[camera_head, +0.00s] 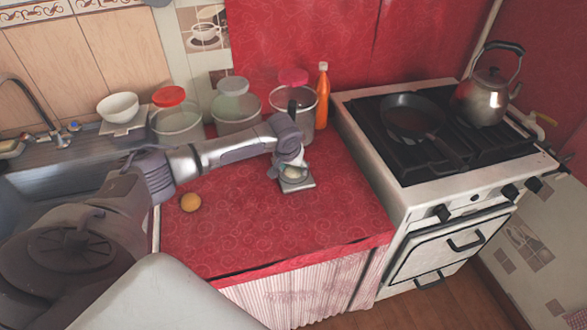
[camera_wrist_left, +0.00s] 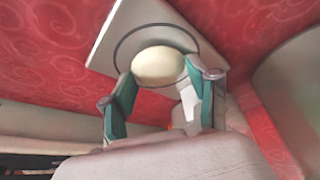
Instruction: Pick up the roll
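A pale cream, rounded thing that looks like the roll (camera_head: 292,174) sits on a small square grey plate (camera_head: 305,187) on the red counter. In the left wrist view the roll (camera_wrist_left: 158,66) shows as a smooth oval on the plate (camera_wrist_left: 112,50), inside a dark ring. My left gripper (camera_head: 289,163) reaches down over it from the left. Its two fingers (camera_wrist_left: 167,88) are spread, one on each side of the roll's near edge; I cannot tell whether they touch it. The gripper partly hides the roll in the head view. My right gripper is not in view.
Several lidded jars (camera_head: 237,112) and an orange bottle (camera_head: 322,97) stand at the back. A stove with a pan (camera_head: 412,115) and kettle (camera_head: 484,98) is right. The counter's front is clear.

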